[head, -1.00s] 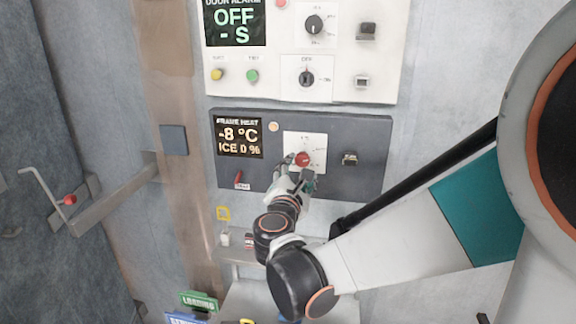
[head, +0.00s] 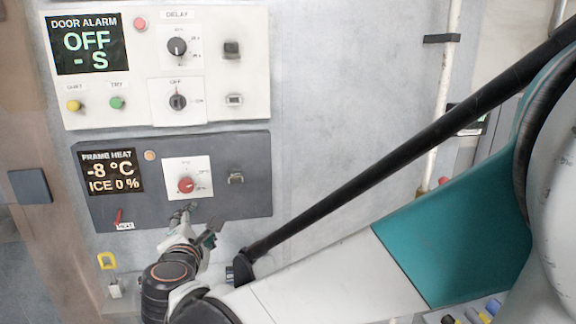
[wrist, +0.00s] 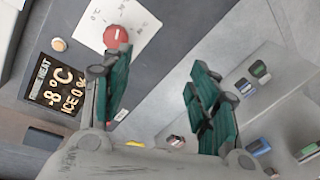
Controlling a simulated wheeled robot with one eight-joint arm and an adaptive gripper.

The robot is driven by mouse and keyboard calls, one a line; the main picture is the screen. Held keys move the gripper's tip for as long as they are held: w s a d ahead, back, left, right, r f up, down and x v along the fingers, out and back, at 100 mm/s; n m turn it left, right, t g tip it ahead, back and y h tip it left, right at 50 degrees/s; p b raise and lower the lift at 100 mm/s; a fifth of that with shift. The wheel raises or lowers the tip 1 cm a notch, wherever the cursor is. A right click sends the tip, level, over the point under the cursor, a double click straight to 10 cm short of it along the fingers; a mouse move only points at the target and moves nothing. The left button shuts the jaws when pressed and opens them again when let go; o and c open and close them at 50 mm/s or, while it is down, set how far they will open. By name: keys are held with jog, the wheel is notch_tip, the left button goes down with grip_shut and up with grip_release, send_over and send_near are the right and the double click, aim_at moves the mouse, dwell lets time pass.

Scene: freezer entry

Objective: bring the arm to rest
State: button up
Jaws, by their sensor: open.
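My gripper (head: 196,222) is at the lower edge of the dark frame heat panel (head: 255,165), just below its red knob (head: 186,185). In the wrist view the two green-padded fingers (wrist: 160,105) stand wide apart with nothing between them. The panel's display (head: 111,171) reads -8 °C and ICE 0 %. My arm reaches in from the right of the head view.
A white door alarm panel (head: 205,60) reading OFF hangs above the dark one. A shelf (wrist: 280,95) with several small items lies below, on the wrist view's right. A pale vertical pipe (head: 447,80) runs down the wall at right. The wall between is bare.

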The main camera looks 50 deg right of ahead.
jog(key=s+f+m+g+y+b, duration=0.3)
jog(key=s+f+m+g+y, duration=0.1)
jog(key=s+f+m, duration=0.45)
jog(key=s+a+f+m+g+y+b, duration=0.1)
jog(key=s+a+f+m+y+b, duration=0.2)
jog(key=s+a+f+m+y, duration=0.2)
jog(key=s+a+f+m, duration=0.1)
jog(key=s+a+m, duration=0.2)
jog(key=s, duration=0.1)
jog(key=shift+s+a+f+g+y, duration=0.2)
jog(key=shift+a+g+y, duration=0.1)
jog(key=shift+a, duration=0.1)
